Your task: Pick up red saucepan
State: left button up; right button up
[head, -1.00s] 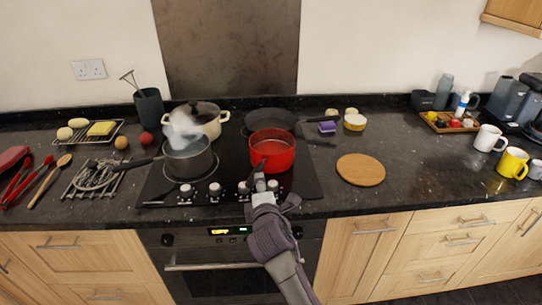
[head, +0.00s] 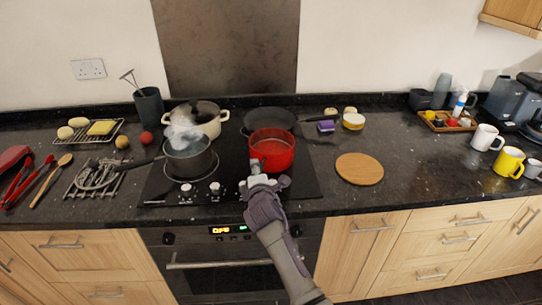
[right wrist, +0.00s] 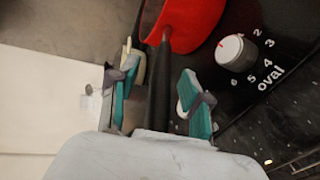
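The red saucepan (head: 272,152) stands on the front right of the black hob, its dark handle pointing toward me. It also shows at the top of the right wrist view (right wrist: 192,22), where its black handle (right wrist: 157,65) runs down between the fingers. My right gripper (head: 260,180) is at the handle, at the pan's near side. In the right wrist view my right gripper (right wrist: 160,78) is open, one teal-padded finger on each side of the handle with gaps between. The handle's near end is hidden by the gripper. My left gripper is not in view.
A steaming grey pan (head: 188,158) stands left of the saucepan, with a lidded cream pot (head: 205,120) behind it. A dark frying pan (head: 268,120) is behind the saucepan. A round wooden board (head: 360,169) lies to the right. Hob knobs (right wrist: 236,52) are close to the gripper.

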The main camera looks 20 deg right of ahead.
grip_shut()
jog(key=shift+w+r, duration=0.1)
jog(key=shift+r, duration=0.15)
